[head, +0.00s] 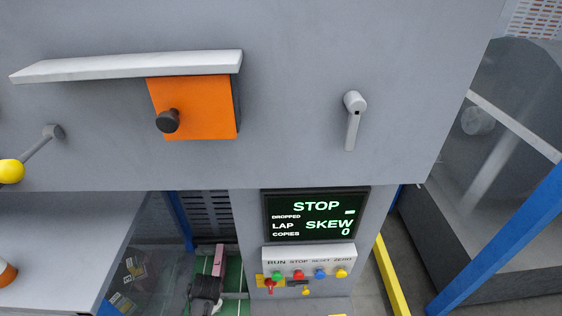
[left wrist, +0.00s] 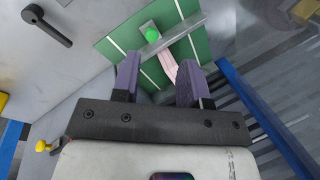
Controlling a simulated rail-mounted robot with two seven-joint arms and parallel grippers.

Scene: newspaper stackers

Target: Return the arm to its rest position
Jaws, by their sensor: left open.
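My left gripper (left wrist: 157,72) is open in the left wrist view, its two purple fingers spread apart. No object is clearly gripped between them. Beyond the fingers is a green panel (left wrist: 112,47) with white lines, crossed by a grey metal bar (left wrist: 172,40). A green knob (left wrist: 152,33) sits near the bar, and a pale pink strip (left wrist: 168,66) shows between the fingers; its distance from them is unclear. My right gripper is in neither view.
In the head view, a grey machine front carries an orange box (head: 205,108), a grey handle (head: 352,120) and a display (head: 315,215) reading STOP and SKEW. Coloured buttons (head: 308,274) sit below. Blue posts (head: 500,238) and a yellow rail (head: 390,275) stand to the right.

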